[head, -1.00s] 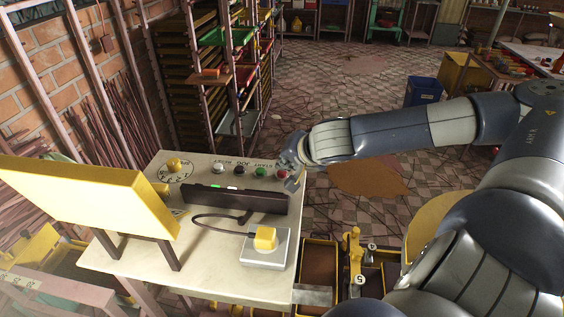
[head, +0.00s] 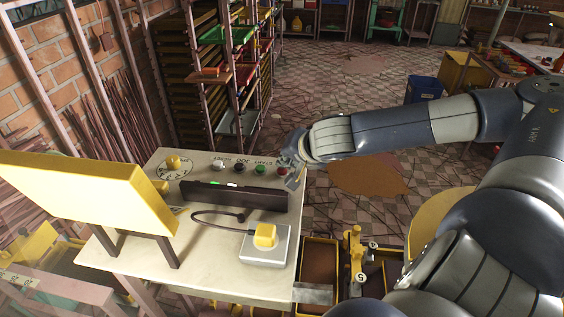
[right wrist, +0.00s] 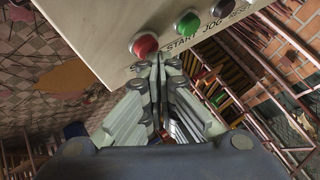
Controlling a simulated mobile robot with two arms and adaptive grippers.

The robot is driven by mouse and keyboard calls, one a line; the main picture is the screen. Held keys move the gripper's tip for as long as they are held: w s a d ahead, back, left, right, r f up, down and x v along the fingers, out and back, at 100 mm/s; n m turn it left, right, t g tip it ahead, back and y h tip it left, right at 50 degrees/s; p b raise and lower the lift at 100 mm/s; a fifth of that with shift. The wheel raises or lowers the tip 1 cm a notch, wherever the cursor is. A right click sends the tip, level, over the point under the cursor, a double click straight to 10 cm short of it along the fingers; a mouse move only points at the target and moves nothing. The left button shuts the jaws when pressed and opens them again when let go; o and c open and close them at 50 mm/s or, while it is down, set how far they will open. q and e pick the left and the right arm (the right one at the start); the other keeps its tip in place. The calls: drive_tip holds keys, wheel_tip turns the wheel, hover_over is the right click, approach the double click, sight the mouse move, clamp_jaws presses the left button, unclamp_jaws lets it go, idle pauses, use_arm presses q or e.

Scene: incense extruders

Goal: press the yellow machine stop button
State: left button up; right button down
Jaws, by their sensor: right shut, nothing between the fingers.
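The pale console (head: 140,245) carries a row of buttons along its far edge. The red button (head: 283,170) is at the right end, and it also shows in the right wrist view (right wrist: 144,44). Beside it is the green button (head: 260,169), near a START label. My right gripper (head: 293,182) is shut and empty, at the console's right edge beside the red button. In the right wrist view its fingertips (right wrist: 158,62) are close to the red button, slightly to its right and below. I cannot tell whether they touch. My left gripper is not in view.
A yellow button (head: 265,235) sits on a grey box (head: 265,257) nearer on the console. A dark bar (head: 235,196) stands behind it. A yellow slanted panel (head: 90,200) is at left. A yellow knob (head: 173,162) and black and white buttons share the far row.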

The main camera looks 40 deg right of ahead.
sight(285, 170)
drive_tip(key=shift+a+f+b, duration=0.2)
drive_tip(key=shift+f+b, duration=0.45)
drive_tip(key=shift+f, duration=0.25)
drive_tip(key=shift+r, duration=0.1)
idle(0.4)
drive_tip(key=shift+a+r, duration=0.15)
drive_tip(key=shift+r, duration=0.3)
drive_tip(key=shift+s+r+p, duration=0.1)
drive_tip(key=shift+r+p, duration=0.8)
drive_tip(key=shift+r, duration=1.15)
drive_tip(key=shift+r+p, duration=0.35)
drive_tip(key=shift+r, duration=0.4)
